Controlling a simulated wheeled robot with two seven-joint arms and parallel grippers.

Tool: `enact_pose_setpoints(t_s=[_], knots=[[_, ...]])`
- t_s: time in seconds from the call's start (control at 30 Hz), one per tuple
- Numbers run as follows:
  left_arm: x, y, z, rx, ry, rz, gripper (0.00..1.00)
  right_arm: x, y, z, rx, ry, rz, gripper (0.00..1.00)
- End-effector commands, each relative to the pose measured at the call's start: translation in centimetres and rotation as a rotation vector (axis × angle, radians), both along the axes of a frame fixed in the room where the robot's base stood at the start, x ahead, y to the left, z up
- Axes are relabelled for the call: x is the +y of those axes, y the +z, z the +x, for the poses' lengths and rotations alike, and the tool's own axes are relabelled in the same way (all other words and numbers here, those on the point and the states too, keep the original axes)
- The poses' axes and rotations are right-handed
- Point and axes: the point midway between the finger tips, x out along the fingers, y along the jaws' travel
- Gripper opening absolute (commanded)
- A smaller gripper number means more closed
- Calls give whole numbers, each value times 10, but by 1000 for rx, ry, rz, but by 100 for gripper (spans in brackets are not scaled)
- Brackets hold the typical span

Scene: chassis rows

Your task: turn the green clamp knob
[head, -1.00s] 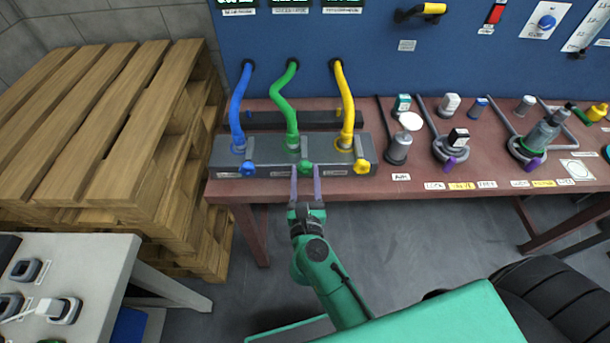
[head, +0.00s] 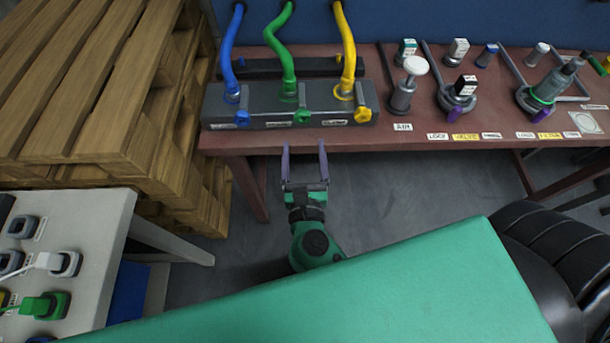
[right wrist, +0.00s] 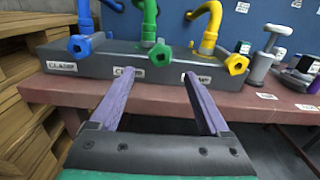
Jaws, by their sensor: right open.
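The green clamp knob (head: 302,116) is on the front of a dark grey clamp block, below the green hose (head: 284,55). In the right wrist view the green knob (right wrist: 160,56) shows beyond the fingers, above a white label. My right gripper (head: 304,148) is open and empty, in front of the table edge and below the knob, apart from it. Its two purple fingers (right wrist: 160,85) point toward the block in the right wrist view. My left gripper is not in view.
A blue knob (head: 242,118) and a yellow knob (head: 362,114) flank the green one on the clamp block (head: 270,118). Several fittings stand on the red-brown table (head: 450,135) to the right. Wooden pallets (head: 100,90) stand at left, with a grey table (head: 90,240) nearer.

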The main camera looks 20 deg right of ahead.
Motion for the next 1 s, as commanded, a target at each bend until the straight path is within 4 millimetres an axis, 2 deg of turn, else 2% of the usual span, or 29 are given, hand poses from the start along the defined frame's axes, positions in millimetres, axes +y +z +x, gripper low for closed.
enact_pose_setpoints(t_s=[0.03, 0.1, 0.2, 0.3, 0.87, 0.93, 1.0], knots=[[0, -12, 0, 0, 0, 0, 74, 4, -8, -16, 4, 4, 1, 80], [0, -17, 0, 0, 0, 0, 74, 9, -7, -35, 4, 5, 0, 80], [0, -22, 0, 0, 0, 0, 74, 15, -5, -56, 3, 4, 1, 80], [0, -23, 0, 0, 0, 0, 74, 17, -2, -68, 1, 2, 1, 80], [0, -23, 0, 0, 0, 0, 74, 18, 0, -72, 0, -1, 1, 80], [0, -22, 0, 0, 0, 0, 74, 21, -4, -71, 3, 16, -36, 80], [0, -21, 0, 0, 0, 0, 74, 32, -19, -67, 15, 78, -180, 80]])
